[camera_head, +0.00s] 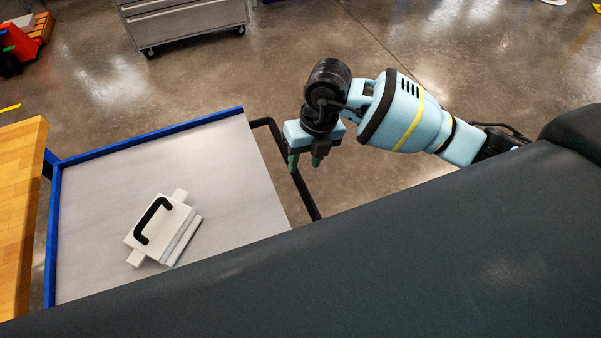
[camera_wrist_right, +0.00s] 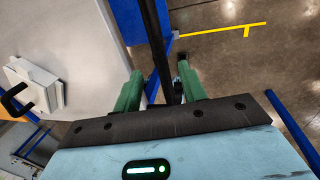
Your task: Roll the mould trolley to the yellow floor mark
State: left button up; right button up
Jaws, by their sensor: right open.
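The mould trolley (camera_head: 100,152) has a pale grey top with a blue rim. A white mould (camera_head: 150,232) with a black handle lies on it, turned at an angle. The trolley's black push bar (camera_head: 299,187) runs along its right side. My right gripper (camera_head: 304,163) is at this bar, green fingers pointing down. In the right wrist view the bar (camera_wrist_right: 158,40) passes between the open fingers (camera_wrist_right: 160,72), with no clear grip on it. A yellow floor mark (camera_wrist_right: 225,29) shows beyond the trolley in that view. My left gripper is not in view.
A wooden bench top (camera_head: 18,205) stands close to the trolley's left side. A grey wheeled cabinet (camera_head: 185,20) is at the back. A yellow strip (camera_head: 9,108) lies on the floor at far left, near a red object (camera_head: 18,42). The floor behind the trolley is open.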

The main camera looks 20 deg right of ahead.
aim_at(300, 178)
jog(key=f, duration=0.2)
jog(key=a+f, duration=0.1)
jog(key=f, duration=0.2)
jog(key=shift+a+f, duration=0.1)
jog(key=shift+f, duration=0.2)
grip_shut()
